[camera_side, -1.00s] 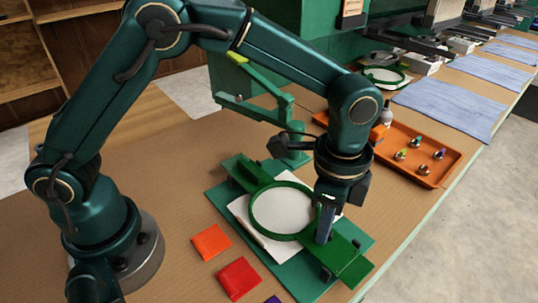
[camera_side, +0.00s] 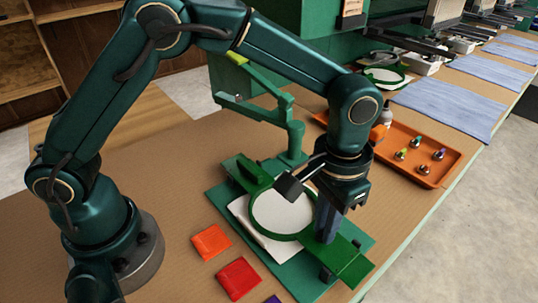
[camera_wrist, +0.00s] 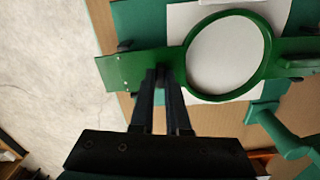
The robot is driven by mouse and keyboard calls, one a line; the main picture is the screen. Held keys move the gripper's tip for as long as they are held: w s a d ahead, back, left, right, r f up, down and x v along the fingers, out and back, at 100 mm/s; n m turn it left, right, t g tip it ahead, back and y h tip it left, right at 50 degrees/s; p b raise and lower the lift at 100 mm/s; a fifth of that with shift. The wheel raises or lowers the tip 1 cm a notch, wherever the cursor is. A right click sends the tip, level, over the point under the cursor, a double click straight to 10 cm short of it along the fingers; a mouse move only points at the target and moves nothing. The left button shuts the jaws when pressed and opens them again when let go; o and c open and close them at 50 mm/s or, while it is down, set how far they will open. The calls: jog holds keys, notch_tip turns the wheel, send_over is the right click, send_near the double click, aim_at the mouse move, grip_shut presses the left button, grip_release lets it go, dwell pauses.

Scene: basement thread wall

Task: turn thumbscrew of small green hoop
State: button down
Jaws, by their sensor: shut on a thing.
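The small green hoop (camera_side: 256,228) lies flat, with white fabric (camera_side: 282,211) stretched in its ring. It also shows in the wrist view (camera_wrist: 264,84). A flat green arm plate (camera_side: 349,262) runs out from one side of it. My gripper (camera_side: 326,236) points down at the hoop's edge where this plate meets it. In the wrist view, my gripper (camera_wrist: 160,74) has its fingers close together at that edge, shut on the thumbscrew. The thumbscrew is mostly hidden between the fingertips.
A green board (camera_side: 222,203) lies under the hoop. A green bracket (camera_side: 293,140) stands behind it. An orange tray (camera_side: 440,165) with several small coloured-top pieces is at the right. Orange (camera_side: 211,242) and red (camera_side: 239,278) squares lie in front. The cardboard-coloured table at left is clear.

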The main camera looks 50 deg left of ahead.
jog(key=n, duration=0.3)
jog(key=shift+n, duration=0.4)
jog(key=n, duration=0.3)
jog(key=shift+n, duration=0.3)
jog(key=n, duration=0.6)
jog(key=shift+a, duration=0.1)
jog(key=shift+n, duration=0.4)
jog(key=c, duration=0.9)
grip_release()
jog(key=shift+r, duration=0.1)
jog(key=shift+r, duration=2.45)
